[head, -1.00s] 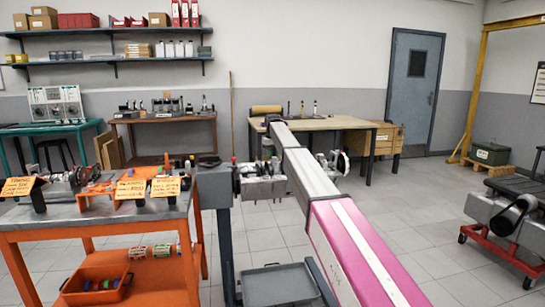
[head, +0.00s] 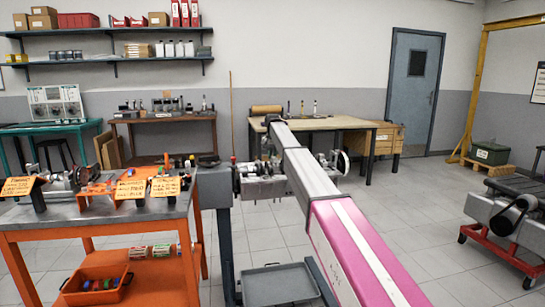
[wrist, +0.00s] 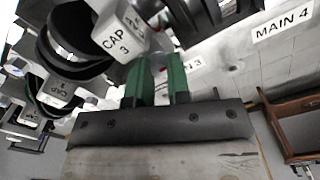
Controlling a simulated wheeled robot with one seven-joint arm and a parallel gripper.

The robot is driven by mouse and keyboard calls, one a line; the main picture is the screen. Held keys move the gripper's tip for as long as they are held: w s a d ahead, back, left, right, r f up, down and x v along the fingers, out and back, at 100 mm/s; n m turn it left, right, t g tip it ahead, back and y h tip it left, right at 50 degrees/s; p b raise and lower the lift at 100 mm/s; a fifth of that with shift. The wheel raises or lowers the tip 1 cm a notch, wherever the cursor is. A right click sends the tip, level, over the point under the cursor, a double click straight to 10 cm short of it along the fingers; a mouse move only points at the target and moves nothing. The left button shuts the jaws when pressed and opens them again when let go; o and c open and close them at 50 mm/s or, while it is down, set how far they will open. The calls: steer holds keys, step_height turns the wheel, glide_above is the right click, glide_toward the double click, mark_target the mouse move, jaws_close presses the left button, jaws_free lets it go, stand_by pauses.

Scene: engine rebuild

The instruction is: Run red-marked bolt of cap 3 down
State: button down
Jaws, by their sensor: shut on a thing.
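The engine block (head: 262,188) is on a stand in the middle of the head view, partly behind my arm. In the wrist view the white-labelled cap 3 (wrist: 118,38) is at the upper left, close beside the fingers. My gripper (wrist: 160,68) has two green fingers standing a small gap apart, with their tips down among the cap and block parts. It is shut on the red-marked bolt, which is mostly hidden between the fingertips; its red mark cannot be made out. How deep the bolt sits cannot be told.
The MAIN 4 label (wrist: 284,27) is on the block at the upper right of the wrist view. An orange bench (head: 95,232) with parts and signs stands left of the block. A grey tray (head: 278,285) is below it. The floor to the right is clear up to a red wheeled stand (head: 505,250).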

steer(key=shift+r+m, duration=0.1)
steer(key=shift+m, duration=0.4)
steer(key=c, duration=1.1)
jaws_free()
steer(key=shift+o, duration=0.2)
step_height(320, 180, up, 11)
